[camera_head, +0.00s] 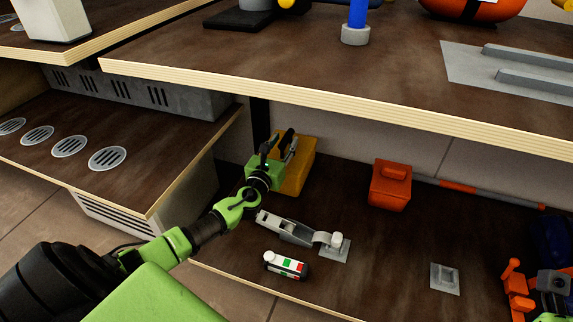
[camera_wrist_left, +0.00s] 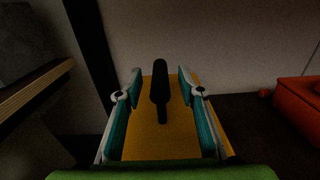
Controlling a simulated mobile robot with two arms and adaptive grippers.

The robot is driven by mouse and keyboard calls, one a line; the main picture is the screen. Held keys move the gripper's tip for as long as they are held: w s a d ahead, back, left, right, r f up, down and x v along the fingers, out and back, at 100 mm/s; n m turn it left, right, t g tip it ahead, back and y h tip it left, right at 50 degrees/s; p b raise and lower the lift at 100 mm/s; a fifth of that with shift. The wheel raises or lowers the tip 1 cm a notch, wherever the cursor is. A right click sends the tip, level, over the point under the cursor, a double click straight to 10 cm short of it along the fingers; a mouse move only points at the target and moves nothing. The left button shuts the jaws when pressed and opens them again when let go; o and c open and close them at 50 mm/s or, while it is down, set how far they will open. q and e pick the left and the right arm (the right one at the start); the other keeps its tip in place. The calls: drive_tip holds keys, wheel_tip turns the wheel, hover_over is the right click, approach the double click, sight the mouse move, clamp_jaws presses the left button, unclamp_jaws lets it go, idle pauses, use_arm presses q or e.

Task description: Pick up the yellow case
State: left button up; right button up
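The yellow case (camera_head: 300,168) stands on the lower shelf against the back wall, partly hidden behind my left gripper (camera_head: 279,147). In the left wrist view, the yellow case (camera_wrist_left: 150,147) lies below the gripper, with an upright black handle (camera_wrist_left: 159,90) on its top. My left gripper (camera_wrist_left: 160,78) is open, with one finger on each side of the handle and a gap on both sides. Whether the fingers touch the top of the case cannot be told. My right gripper is not in view.
An orange box (camera_head: 390,187) is right of the case, and a grey hand plane (camera_head: 287,228) lies in front. The upper shelf's edge (camera_head: 340,105) overhangs, and a dark post (camera_head: 260,122) stands behind left.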

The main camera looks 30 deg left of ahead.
use_arm(q)
drive_tip(key=shift+b+x, duration=0.3)
drive_tip(key=shift+x, duration=1)
clamp_jaws()
drive_tip(key=shift+r, duration=0.1)
